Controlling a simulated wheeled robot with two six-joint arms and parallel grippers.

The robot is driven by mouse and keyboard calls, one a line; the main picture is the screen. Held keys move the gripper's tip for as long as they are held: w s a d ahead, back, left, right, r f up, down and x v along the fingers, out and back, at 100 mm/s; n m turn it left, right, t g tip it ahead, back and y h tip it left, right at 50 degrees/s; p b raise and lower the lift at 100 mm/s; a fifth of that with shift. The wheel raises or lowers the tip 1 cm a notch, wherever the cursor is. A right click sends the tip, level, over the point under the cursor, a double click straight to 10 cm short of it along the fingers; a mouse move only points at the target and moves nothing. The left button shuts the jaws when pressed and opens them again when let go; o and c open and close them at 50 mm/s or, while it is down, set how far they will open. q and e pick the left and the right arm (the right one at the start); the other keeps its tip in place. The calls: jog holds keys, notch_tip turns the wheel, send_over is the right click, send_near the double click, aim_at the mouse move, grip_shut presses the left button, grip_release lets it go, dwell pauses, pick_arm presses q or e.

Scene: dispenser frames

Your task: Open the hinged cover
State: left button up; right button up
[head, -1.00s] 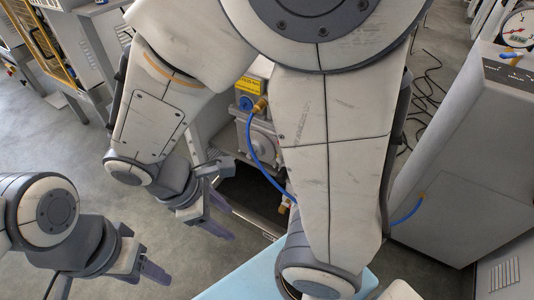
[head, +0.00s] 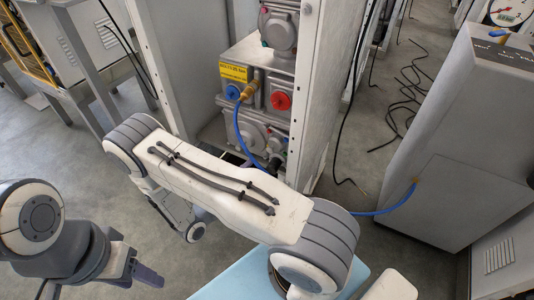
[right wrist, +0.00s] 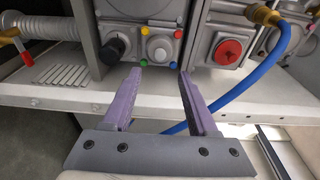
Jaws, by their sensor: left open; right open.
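I cannot tell for certain which part is the hinged cover. The grey machine housing (head: 262,55) stands in an open cabinet in the head view, with a blue knob (head: 233,91) and a red knob (head: 281,101). In the right wrist view my right gripper (right wrist: 163,69) is open and empty, its purple fingers pointing at a grey panel with a pale round button (right wrist: 159,48) and small coloured dots. Any contact there is unclear. The right gripper is hidden in the head view. My left gripper (head: 140,274) is open at lower left, away from the machine.
A blue hose (head: 241,135) runs from a brass fitting; it also passes right of my right fingers in the wrist view (right wrist: 245,82). Cabinet side walls (head: 335,90) flank the housing. A large grey cabinet (head: 455,140) stands at right, with black cables (head: 412,95) on the floor.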

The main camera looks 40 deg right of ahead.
aim_at(269, 151)
jog(key=b+x, duration=0.1)
jog(key=x, duration=0.7)
jog(key=shift+s+d+f+b, duration=0.1)
jog(key=shift+d+b, duration=0.2)
jog(key=shift+b, duration=0.05)
jog(key=shift+w+d, duration=0.2)
jog(key=shift+d, duration=0.45)
grip_shut()
dwell(0.3)
